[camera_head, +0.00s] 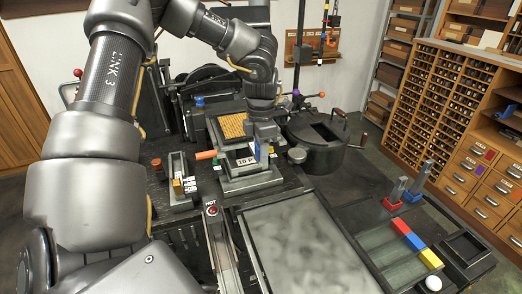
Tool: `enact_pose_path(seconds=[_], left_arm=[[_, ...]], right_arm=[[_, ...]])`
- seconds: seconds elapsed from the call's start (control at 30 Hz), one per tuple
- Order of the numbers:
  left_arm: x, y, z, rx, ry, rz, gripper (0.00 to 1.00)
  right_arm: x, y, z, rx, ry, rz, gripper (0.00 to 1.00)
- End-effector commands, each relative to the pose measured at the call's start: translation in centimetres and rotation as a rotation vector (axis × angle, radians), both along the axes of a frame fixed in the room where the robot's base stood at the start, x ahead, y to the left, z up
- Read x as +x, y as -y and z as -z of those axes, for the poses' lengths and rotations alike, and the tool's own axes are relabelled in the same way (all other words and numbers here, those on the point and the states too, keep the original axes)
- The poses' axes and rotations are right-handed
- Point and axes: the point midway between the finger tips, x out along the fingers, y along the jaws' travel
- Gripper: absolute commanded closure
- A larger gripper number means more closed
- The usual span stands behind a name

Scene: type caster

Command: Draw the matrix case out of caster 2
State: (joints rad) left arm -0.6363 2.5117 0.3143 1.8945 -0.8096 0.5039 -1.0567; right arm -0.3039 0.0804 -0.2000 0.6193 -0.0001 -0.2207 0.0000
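A typecasting machine stands on the dark bench, with a brass-coloured gridded block (233,126), which looks like the matrix case, lying in a dark frame on top. In front of it is a grey metal unit (250,183) with a white label reading "10 P" and an orange handle (206,155) sticking out to the left. No number 2 is readable. My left gripper (263,152) points down over the right part of this unit, just right of the label and in front of the gridded block. Its fingertips are small and partly hidden, so its grip is unclear. My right gripper is out of view.
A dark round pot (318,145) stands right of the machine. A rail marked "HOT" (213,212) and a grey slab (300,248) lie in front. A tray with red, blue and yellow blocks (413,242) is at lower right. Wooden drawers (470,180) line the right.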

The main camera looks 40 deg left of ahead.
Motion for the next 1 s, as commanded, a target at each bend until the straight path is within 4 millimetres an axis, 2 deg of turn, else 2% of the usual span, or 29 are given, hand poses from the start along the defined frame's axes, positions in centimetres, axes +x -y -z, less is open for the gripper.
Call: enact_pose_path(seconds=[0.03, 0.2, 1.0], left_arm=[[-0.1, 0.0, 0.1, 0.0, -0.002, 0.0, 0.78], [-0.1, 0.0, 0.2, -0.001, -0.003, 0.0, 1.0], [-0.6, 1.0, 0.2, 0.0, -0.001, 0.001, 1.0]], right_arm=[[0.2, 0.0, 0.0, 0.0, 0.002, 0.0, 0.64], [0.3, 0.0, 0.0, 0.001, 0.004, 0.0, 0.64], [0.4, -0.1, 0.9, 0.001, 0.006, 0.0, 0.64]])
